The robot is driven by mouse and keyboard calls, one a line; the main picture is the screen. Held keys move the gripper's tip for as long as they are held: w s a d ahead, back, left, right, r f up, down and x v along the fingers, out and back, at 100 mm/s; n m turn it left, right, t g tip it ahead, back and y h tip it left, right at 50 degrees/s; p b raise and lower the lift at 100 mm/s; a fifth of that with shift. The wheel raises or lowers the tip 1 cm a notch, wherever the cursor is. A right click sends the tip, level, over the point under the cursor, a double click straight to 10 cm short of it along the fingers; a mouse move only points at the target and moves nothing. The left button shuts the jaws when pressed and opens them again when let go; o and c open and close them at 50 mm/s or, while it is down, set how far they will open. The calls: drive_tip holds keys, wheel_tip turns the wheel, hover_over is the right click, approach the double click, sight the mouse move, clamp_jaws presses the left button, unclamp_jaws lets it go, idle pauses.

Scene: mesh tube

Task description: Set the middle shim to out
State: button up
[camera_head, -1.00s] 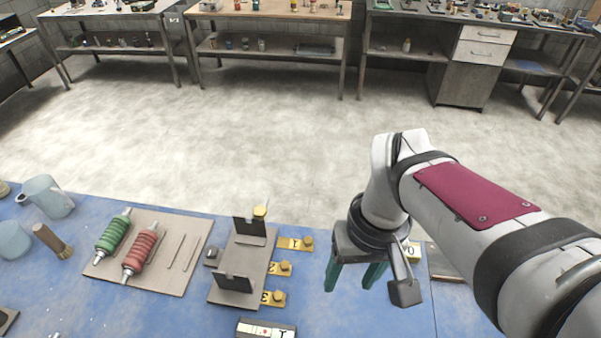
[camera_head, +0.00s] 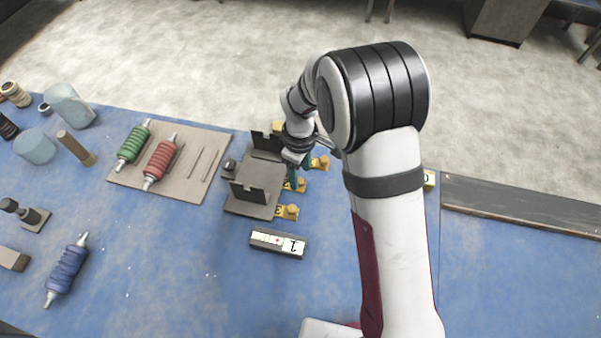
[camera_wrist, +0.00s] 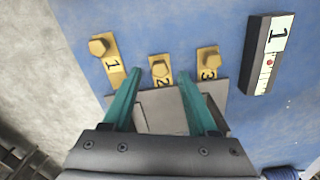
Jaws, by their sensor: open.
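Three yellow numbered shims with knobs stick out from the side of a grey fixture (camera_head: 262,175). The middle shim, marked 2 (camera_wrist: 160,74), and shim 3 (camera_wrist: 208,62) stick out less than shim 1 (camera_wrist: 106,55). In the head view, shim 3 (camera_head: 287,212) is clear, and shim 1 (camera_head: 321,163) partly shows. My gripper (camera_wrist: 158,76) is open, its teal fingers apart on either side of the middle shim's knob in the wrist view. In the head view my gripper (camera_head: 299,178) partly hides the middle shim.
A block with a white label marked 1 (camera_head: 278,243) lies in front of the fixture. Dark upright plates (camera_head: 249,193) stand on the fixture. A board (camera_head: 205,150) with green and red ribbed parts lies to the left.

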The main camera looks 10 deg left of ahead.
sight(300, 183)
drive_tip(key=shift+f, duration=1.25)
clamp_jaws()
drive_tip(key=shift+r, duration=0.1)
idle(0.3)
